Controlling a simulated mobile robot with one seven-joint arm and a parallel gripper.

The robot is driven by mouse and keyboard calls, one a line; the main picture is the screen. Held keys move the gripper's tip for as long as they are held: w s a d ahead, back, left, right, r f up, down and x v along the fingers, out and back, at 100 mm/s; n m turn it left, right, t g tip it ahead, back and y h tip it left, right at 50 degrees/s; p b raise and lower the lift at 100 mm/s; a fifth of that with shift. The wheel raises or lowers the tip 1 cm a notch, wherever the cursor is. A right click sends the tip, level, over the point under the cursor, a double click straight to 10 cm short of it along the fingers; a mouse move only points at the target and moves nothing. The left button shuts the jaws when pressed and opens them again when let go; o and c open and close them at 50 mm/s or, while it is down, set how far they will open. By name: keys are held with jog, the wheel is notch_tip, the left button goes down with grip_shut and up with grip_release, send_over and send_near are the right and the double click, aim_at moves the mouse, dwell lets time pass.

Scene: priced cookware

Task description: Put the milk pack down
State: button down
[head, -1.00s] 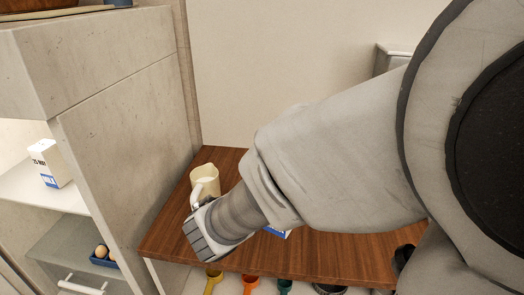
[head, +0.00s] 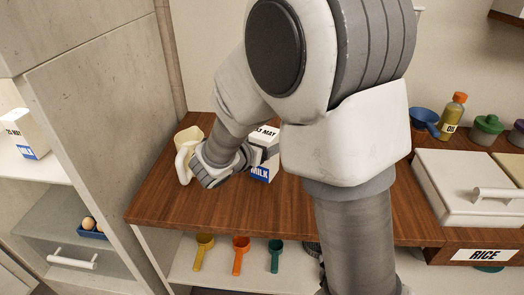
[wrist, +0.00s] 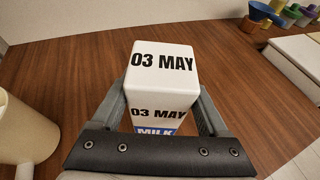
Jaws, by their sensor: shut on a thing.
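The milk pack (head: 262,172) is white with a blue MILK band and "03 MAY" printed on it. It is upright at the wooden counter, right of the cream jug (head: 186,150). In the wrist view the pack (wrist: 160,75) sits between the two fingers of my gripper (wrist: 162,112), which is shut on it. In the head view my gripper (head: 252,160) reaches it from the left. Whether its base touches the counter is hard to tell. The jug's side also shows at the left of the wrist view (wrist: 25,125).
The wooden counter (head: 160,205) is clear in front of the pack. A second milk pack (head: 25,135) marked "23 MAY" stands on the left shelf. Coloured scoops (head: 240,255) hang below the counter.

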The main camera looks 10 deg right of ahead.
jog(key=shift+f+b, duration=0.4)
jog(key=shift+f, duration=1.1)
jog(key=shift+f, duration=0.1)
jog(key=shift+f, duration=0.15)
grip_release()
